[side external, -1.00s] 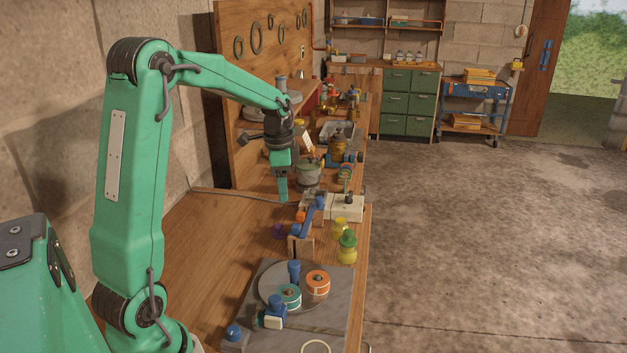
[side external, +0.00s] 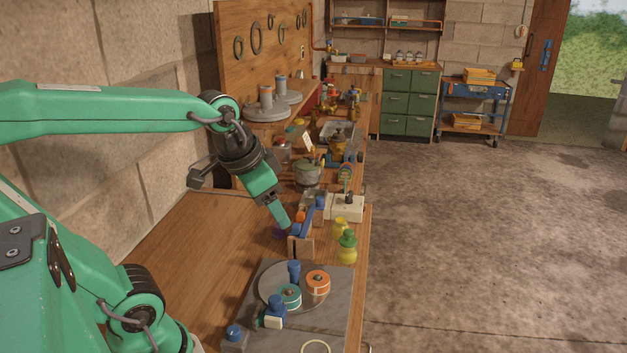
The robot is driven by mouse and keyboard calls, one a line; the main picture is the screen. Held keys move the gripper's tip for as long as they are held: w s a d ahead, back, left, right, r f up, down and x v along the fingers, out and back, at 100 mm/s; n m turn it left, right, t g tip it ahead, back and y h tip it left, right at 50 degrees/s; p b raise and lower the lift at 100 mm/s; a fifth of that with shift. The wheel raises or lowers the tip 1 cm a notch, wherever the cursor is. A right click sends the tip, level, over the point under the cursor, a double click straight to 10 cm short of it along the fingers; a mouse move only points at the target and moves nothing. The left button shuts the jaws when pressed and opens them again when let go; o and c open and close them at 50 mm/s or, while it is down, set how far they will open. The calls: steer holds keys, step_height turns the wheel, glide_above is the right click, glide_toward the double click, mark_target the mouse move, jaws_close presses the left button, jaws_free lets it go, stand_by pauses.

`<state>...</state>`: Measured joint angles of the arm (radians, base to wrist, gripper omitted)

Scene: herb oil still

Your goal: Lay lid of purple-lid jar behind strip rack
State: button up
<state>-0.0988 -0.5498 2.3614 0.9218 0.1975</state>
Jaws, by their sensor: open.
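A small purple thing (side external: 278,233), which looks like the purple lid of the jar, shows low on the bench beside my gripper. The jar under it cannot be made out. My gripper (side external: 285,225) is open and points down at a slant, with its tip right by the purple thing and partly over it. I cannot tell whether they touch. A blue and wooden piece (side external: 301,246), which looks like the strip rack, stands upright just to the right of my gripper tip. Orange and blue parts stand close behind it.
A yellow jar with a green lid (side external: 347,250) stands near the bench's right edge. A grey slab (side external: 335,324) with a round plate and reels lies in front. A white block (side external: 347,208) and a lidded pot (side external: 307,173) stand behind. The bench's left side is bare.

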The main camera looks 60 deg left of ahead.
steer(key=shift+n+t, duration=0.5)
steer(key=shift+n, duration=0.1)
steer(key=s+d, duration=0.1)
steer(key=s, duration=0.1)
steer(key=s+d+f, duration=0.1)
steer(key=s, duration=0.1)
steer(key=shift+d, duration=0.3)
